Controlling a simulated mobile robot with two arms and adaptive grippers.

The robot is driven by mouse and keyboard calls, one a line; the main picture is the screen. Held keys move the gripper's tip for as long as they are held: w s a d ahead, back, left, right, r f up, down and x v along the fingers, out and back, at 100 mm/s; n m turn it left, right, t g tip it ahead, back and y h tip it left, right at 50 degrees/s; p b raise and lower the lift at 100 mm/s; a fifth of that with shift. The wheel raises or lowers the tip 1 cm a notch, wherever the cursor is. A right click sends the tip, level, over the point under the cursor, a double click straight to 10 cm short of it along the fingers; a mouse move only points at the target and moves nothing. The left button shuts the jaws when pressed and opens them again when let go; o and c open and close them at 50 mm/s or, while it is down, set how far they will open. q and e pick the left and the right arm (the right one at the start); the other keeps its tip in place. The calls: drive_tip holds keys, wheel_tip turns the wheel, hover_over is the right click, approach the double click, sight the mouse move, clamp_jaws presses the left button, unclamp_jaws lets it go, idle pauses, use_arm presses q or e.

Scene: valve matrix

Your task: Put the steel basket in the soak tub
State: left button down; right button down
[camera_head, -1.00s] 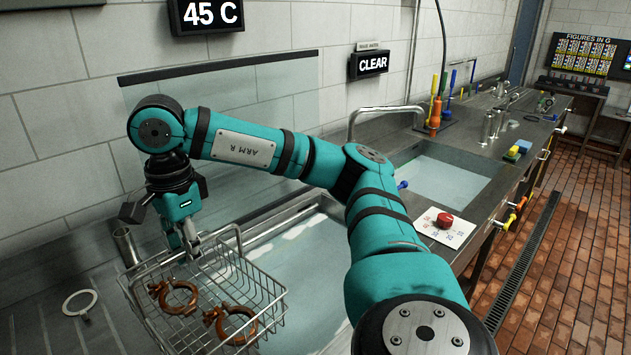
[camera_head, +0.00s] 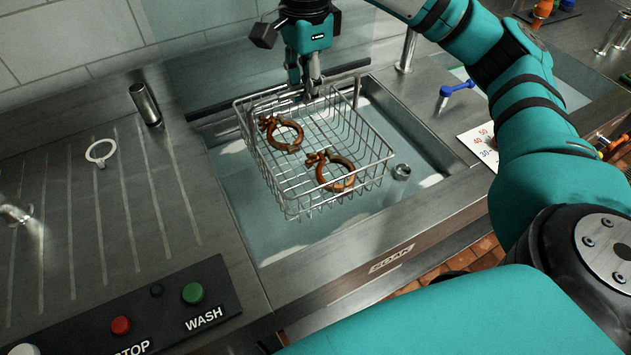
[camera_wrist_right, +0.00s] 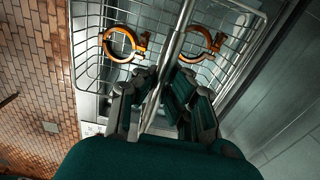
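The steel wire basket (camera_head: 308,200) hangs over the soak tub (camera_head: 240,190), a sunken basin with the word SOAK on its front edge. Two rust-brown clamp rings lie in the basket, one at the back left (camera_head: 288,133) and one at the front right (camera_head: 335,172). My right gripper (camera_head: 309,92) is at the basket's back side, shut on its handle bar. The right wrist view shows the bar (camera_wrist_right: 170,65) running between the fingers (camera_wrist_right: 160,95). I cannot tell whether the basket's bottom touches the water. My left gripper is not in view.
A control panel (camera_head: 130,315) with red and green buttons sits at the front left. A white ring (camera_head: 100,152) and a metal cup (camera_head: 146,104) are on the ribbed drainboard at left. A blue-handled valve (camera_head: 455,90) and a number card (camera_head: 480,145) are at right.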

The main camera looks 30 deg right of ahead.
sight(308, 148)
wheel_tip(308, 148, down, 13)
drive_tip(key=shift+a+r+b, duration=0.1)
drive_tip(key=shift+r+b, duration=0.05)
drive_tip(key=shift+b, duration=0.45)
wheel_tip(308, 148, down, 13)
drive_tip(key=p, duration=0.1)
drive_tip(key=shift+w+r, duration=0.1)
drive_tip(key=c, duration=1.5)
unclamp_jaws()
drive_tip(key=r+b, duration=0.1)
drive_tip(key=r, duration=1.1)
drive_tip(key=shift+s, duration=0.2)
